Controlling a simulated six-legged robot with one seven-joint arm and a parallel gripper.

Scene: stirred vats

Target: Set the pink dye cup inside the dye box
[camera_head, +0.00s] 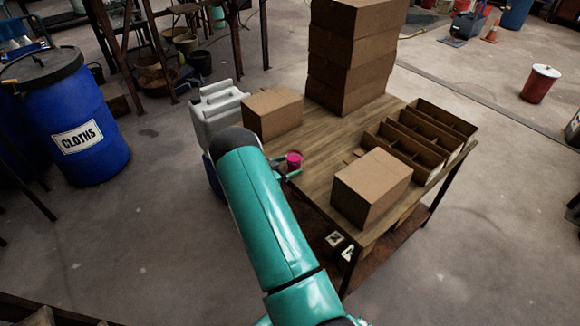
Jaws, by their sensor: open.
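The pink dye cup (294,159) is small and stands upright at the left edge of the wooden table, just past the end of my arm. My gripper (285,167) is open, with teal fingertips close to the cup, one nearer me and one farther away. I cannot tell whether they touch it. My arm hides much of the gripper. A brown open box with divided compartments (446,124) lies at the table's right side; its compartments look empty. No label shows which box is the dye box.
The wooden table (330,141) also bears a closed carton (371,187) in front, another carton (272,112) at the back left and a tall carton stack (352,50) behind. A white jug (217,110) stands left of the table. A blue CLOTHS drum (78,125) is farther left.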

